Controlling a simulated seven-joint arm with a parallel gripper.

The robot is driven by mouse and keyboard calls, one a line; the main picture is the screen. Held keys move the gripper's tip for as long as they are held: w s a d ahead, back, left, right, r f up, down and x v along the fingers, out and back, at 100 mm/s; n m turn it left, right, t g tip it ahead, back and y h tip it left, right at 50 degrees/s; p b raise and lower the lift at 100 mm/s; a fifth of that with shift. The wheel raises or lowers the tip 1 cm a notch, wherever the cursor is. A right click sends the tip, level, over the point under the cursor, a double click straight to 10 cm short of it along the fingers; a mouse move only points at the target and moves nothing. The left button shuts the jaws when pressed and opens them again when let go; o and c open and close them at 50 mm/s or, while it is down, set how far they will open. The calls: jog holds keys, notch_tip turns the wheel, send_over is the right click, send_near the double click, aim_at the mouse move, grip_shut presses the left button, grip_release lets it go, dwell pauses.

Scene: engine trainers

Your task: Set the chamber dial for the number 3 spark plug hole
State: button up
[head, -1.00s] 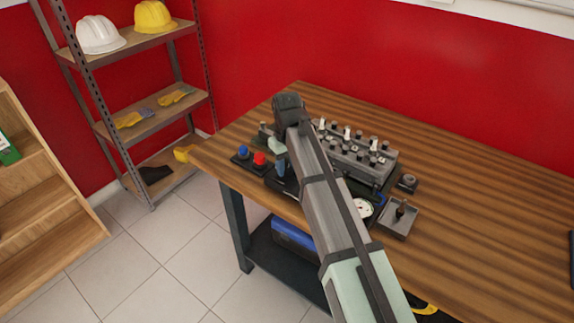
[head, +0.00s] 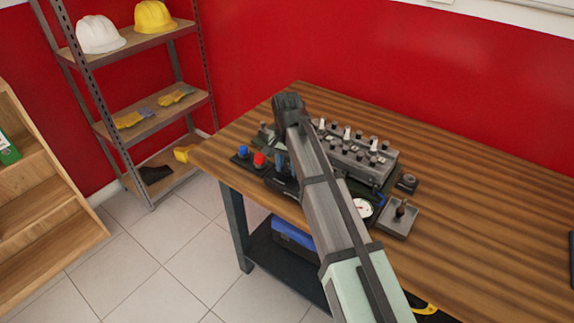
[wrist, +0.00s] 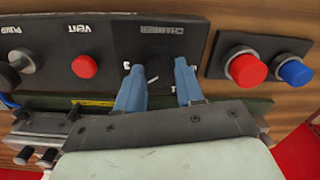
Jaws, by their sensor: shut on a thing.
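The chamber dial (wrist: 155,55) is a black knob on a black panel marked CHAMBER, upside down in the wrist view. My gripper (wrist: 159,78) has its two blue fingers on either side of the knob and is shut on it. A white pointer line shows on the knob's near side, between the fingers. Small white marks show beside the fingers, partly hidden. In the head view my gripper (head: 281,162) is down at the trainer's front, and my arm hides the dial. The engine head (head: 352,155) with its row of plugs stands behind; hole number 3 cannot be told.
A red vent button (wrist: 84,66) and a pump knob (wrist: 20,61) sit left of the dial in the wrist view. Red (wrist: 246,68) and blue (wrist: 296,71) buttons sit right. A gauge (head: 362,208) and a grey tray (head: 398,219) are on the workbench (head: 480,215), clear at right.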

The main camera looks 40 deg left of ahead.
aim_at(287, 168)
jog(key=m, duration=0.7)
dwell(0.6)
jog(key=o, duration=1)
notch_tip(287, 168, up, 14)
jog(key=shift+f, duration=0.1)
dwell(0.7)
